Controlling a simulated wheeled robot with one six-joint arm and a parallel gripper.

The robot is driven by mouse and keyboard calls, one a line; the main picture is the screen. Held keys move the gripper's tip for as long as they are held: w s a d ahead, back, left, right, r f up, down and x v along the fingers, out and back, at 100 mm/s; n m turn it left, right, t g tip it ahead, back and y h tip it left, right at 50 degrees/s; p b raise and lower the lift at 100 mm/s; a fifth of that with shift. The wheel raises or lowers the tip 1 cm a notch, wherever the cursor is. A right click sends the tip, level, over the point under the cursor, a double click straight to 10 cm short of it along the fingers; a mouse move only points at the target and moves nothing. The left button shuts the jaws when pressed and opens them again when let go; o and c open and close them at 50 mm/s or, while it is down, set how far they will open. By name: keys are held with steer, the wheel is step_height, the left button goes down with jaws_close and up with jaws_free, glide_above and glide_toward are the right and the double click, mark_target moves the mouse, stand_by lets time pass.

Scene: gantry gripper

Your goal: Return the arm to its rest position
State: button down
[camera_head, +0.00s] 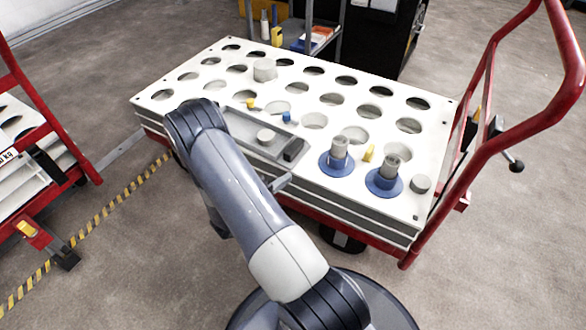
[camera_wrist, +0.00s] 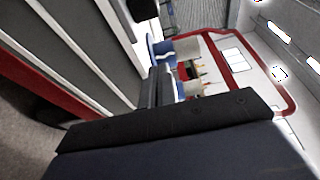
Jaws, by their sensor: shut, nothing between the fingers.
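My arm bends over the near left edge of the white cart top (camera_head: 330,75) in the head view. Most of my gripper is hidden behind the arm. Its fingertips (camera_head: 281,184) show as a small grey piece beside the cart's near side, just below the grey tray (camera_head: 235,125). In the wrist view, the dark gripper body fills the bottom and the fingers (camera_wrist: 158,88) look close together and empty. The cart's layered side is at left there, with a blue disc (camera_wrist: 155,50) beyond the fingers.
Two blue-flanged parts (camera_head: 337,163) (camera_head: 384,181) stand at the cart's near right, with a yellow piece (camera_head: 369,153) between them. The tray holds a black block (camera_head: 293,149). A pale cylinder (camera_head: 264,70) stands farther back. A red handle rail (camera_head: 500,130) rises at right. Another red cart (camera_head: 40,150) stands left.

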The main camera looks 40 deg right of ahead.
mark_target(288, 165)
steer(key=a, duration=0.3)
steer(key=a+p, duration=0.1)
steer(key=a, duration=0.1)
steer(key=shift+s+a, duration=0.3)
steer(key=d+b, duration=0.1)
steer(key=d, duration=0.2)
steer(key=d+b, duration=0.1)
steer(key=d, duration=0.2)
steer(key=d+b, duration=0.1)
steer(key=d, duration=0.3)
steer(key=shift+w+d+f, duration=0.1)
steer(key=shift+w, duration=0.3)
steer(key=w, duration=0.2)
steer(key=shift+w+d, duration=0.2)
steer(key=shift+w, duration=0.8)
steer(key=shift+s, duration=0.1)
